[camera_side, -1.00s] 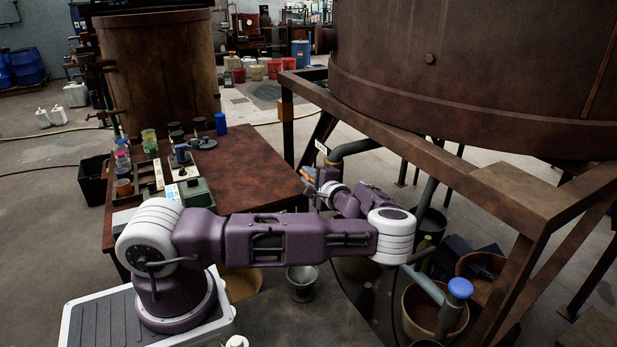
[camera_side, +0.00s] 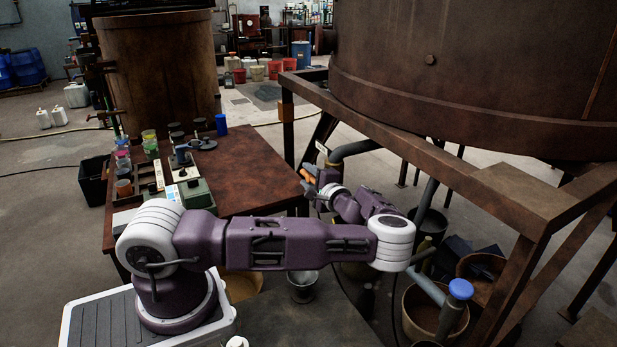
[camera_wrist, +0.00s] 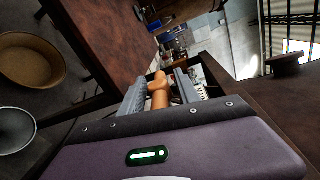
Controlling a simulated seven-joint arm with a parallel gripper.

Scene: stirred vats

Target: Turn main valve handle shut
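The main valve handle, orange, shows in the wrist view (camera_wrist: 159,91) as a T-like shape between my two grey fingers. In the side view, small orange parts (camera_side: 307,173) show at the tip of my arm, by the pipe under the big vat. My gripper (camera_wrist: 160,92) has one finger on each side of the orange handle. The fingers stand apart, and I cannot tell whether they press on it. The valve body is mostly hidden behind my gripper and wrist.
A brown table (camera_side: 250,165) with bottles and trays stands left of my gripper. The rusty vat (camera_side: 480,70) rests on a steel frame (camera_side: 440,160) to the right. A blue-topped pipe (camera_side: 460,289) and a round bin (camera_side: 420,315) stand below the arm.

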